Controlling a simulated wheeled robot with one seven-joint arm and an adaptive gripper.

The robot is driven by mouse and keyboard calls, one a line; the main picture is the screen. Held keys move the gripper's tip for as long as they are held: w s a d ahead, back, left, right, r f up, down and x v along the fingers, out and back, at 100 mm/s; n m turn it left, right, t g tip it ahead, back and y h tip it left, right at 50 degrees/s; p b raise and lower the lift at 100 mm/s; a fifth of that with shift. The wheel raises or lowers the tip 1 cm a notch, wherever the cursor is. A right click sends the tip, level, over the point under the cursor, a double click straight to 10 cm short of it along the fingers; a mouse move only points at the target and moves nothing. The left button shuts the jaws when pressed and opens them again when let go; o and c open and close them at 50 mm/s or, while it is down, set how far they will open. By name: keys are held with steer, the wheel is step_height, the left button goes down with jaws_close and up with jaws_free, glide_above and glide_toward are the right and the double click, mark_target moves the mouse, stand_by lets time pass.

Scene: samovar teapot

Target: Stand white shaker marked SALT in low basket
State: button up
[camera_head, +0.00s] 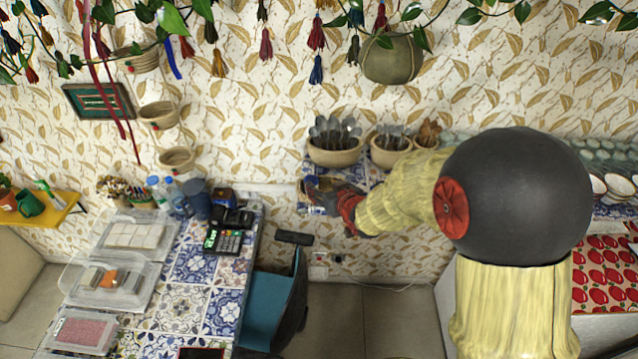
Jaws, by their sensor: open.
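My gripper (322,188) is at the end of my arm in the middle of the head view, over the left end of a blue-tiled counter (375,172). It is open, though its fingers look small and dark against the tiles. It is just in front of a round tan bowl (335,157) full of spoons. I cannot make out a white shaker marked SALT. I cannot tell which container is the low basket. My arm hides part of the counter to the right.
A second tan container (388,155) with cutlery stands right of the first. At lower left a blue-tiled table (190,313) holds clear boxes, bottles and a card terminal (224,241). Hanging plants and tassels line the top.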

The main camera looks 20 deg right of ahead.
steer(key=s+d+r+m+g+h, duration=0.1)
steer(key=s+d+r+g+h, duration=0.15)
steer(key=s+r, duration=1.05)
steer(key=s+a+r+g, duration=0.1)
steer(key=s+g, duration=0.1)
steer(key=s, duration=0.8)
steer(key=s+a+r+g+y, duration=0.1)
steer(key=s+a+g, duration=0.1)
steer(key=s, duration=0.8)
steer(key=shift+a+r, duration=0.2)
steer(key=shift+r, duration=0.05)
steer(key=shift+s, duration=0.1)
step_height(320, 180, down, 18)
steer(key=b, duration=1.8)
steer(key=shift+f+b, duration=0.25)
steer(key=shift+b, duration=0.05)
